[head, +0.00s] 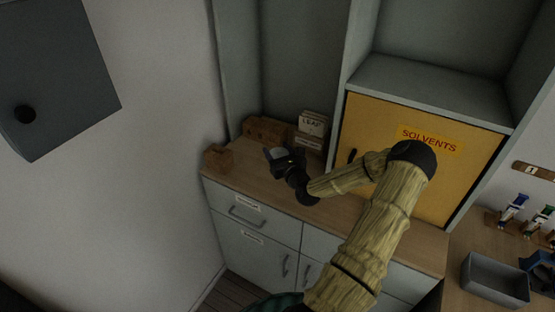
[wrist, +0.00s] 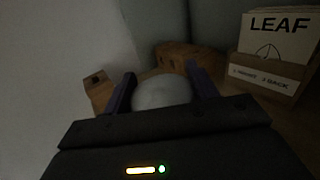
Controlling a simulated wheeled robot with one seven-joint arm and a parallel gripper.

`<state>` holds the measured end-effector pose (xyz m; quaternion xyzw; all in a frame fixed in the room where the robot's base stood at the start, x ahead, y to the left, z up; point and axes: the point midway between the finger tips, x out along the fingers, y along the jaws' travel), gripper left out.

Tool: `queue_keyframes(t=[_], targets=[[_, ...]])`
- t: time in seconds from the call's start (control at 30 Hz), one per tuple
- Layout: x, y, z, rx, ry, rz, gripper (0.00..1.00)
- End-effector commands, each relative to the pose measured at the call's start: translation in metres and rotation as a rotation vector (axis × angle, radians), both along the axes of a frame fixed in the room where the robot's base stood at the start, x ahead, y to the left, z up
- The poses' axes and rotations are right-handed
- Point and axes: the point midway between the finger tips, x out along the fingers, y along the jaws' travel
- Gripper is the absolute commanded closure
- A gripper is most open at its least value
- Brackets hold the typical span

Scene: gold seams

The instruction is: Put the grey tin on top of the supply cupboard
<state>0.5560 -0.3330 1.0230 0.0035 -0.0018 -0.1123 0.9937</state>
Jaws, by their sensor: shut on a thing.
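My gripper (head: 282,157) is over the left part of the wooden top of a grey cupboard (head: 240,215) with a drawer and doors. Whether this is the supply cupboard I cannot tell, as its labels are too small to read. In the wrist view my gripper (wrist: 162,92) is shut on the grey tin (wrist: 163,92), a rounded pale-grey thing between the two dark fingers. The tin (head: 278,153) shows only as a small grey patch in the head view. Whether its underside touches the wooden top is hidden.
Behind the gripper stand a brown wooden object (head: 265,130) and a box of cards marked LEAF (head: 312,124). A small wooden block (head: 218,158) sits at the left edge. A yellow SOLVENTS door (head: 400,125) is to the right. A grey wall box (head: 60,70) hangs upper left. A grey bin (head: 495,278) stands lower right.

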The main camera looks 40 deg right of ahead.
Motion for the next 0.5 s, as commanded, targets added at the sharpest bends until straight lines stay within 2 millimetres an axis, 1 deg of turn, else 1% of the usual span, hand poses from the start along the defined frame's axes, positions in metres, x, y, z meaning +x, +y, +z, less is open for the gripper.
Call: queue_keyframes(t=[0.07,0.13,0.3,0.4,0.5], targets=[[0.000,0.000,-0.002,0.001,0.000,0.000,0.71],[0.000,0.000,-0.010,0.001,0.001,0.000,0.71],[0.000,0.001,-0.032,0.001,0.000,0.001,0.71],[0.000,0.000,-0.037,-0.001,0.000,0.001,0.71],[0.000,0.000,-0.037,-0.001,-0.001,0.001,0.71]])
